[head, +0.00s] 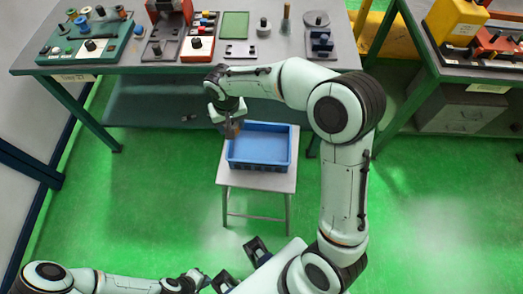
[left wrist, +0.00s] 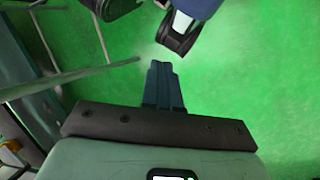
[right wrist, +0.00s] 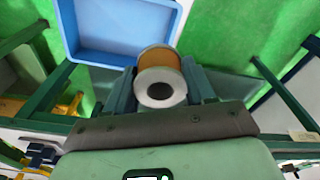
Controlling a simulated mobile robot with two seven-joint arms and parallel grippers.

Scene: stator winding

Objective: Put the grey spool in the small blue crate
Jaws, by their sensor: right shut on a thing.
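The grey spool (right wrist: 160,85) has a pale round flange with a dark centre hole and an orange-copper winding. My right gripper (right wrist: 158,78) is shut on it, one finger on each side. In the head view the spool (head: 232,131) hangs by the left rim of the small blue crate (head: 260,167), partly hidden by the gripper. The crate is open and looks empty; it also shows in the right wrist view (right wrist: 80,45), beyond the spool. My left gripper (left wrist: 162,72) has its fingers together with nothing between them, low and away from the crate.
The crate stands on a small grey stool (head: 240,181). Behind it is a long workbench (head: 170,68) with trays, knobs and small parts. Another bench (head: 480,75) with yellow and red items stands at the right. The green floor around the stool is clear.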

